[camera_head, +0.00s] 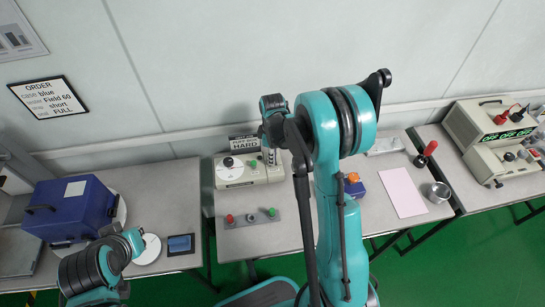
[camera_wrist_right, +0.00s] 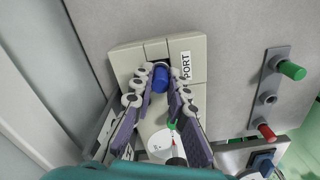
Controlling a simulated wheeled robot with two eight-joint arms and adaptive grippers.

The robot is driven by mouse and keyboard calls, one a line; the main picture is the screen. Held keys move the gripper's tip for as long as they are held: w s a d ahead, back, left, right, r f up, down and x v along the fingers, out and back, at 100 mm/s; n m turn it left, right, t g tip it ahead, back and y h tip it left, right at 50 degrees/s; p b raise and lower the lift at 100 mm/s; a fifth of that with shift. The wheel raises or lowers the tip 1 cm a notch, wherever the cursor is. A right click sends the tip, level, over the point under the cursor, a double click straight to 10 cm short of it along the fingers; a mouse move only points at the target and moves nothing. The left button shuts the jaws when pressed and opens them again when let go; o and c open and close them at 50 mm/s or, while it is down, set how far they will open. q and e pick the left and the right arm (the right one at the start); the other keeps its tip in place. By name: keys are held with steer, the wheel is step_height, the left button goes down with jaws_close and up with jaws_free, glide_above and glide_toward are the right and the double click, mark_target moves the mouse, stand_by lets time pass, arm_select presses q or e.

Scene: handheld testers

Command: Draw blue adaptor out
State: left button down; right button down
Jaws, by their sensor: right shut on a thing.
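The blue adaptor (camera_wrist_right: 161,76) shows in the right wrist view, at the spot marked PORT on a beige tester (camera_wrist_right: 127,62). My right gripper (camera_wrist_right: 161,84) is shut on it, one finger on each side. Whether the adaptor is still seated in the port cannot be told. In the head view my right gripper (camera_head: 269,157) is over the back right of the beige tester (camera_head: 235,182), and the adaptor is hidden there.
A strip with red, grey and green plugs (camera_head: 251,218) lies in front of the tester. A blue case (camera_head: 72,208) stands on the left table. A pink sheet (camera_head: 402,192) and a metal cup (camera_head: 438,192) are at the right. A larger beige unit (camera_head: 480,135) stands far right.

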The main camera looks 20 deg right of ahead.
steer(key=shift+r+p, duration=1.45)
steer(key=shift+r, duration=0.9)
steer(key=shift+a, duration=0.1)
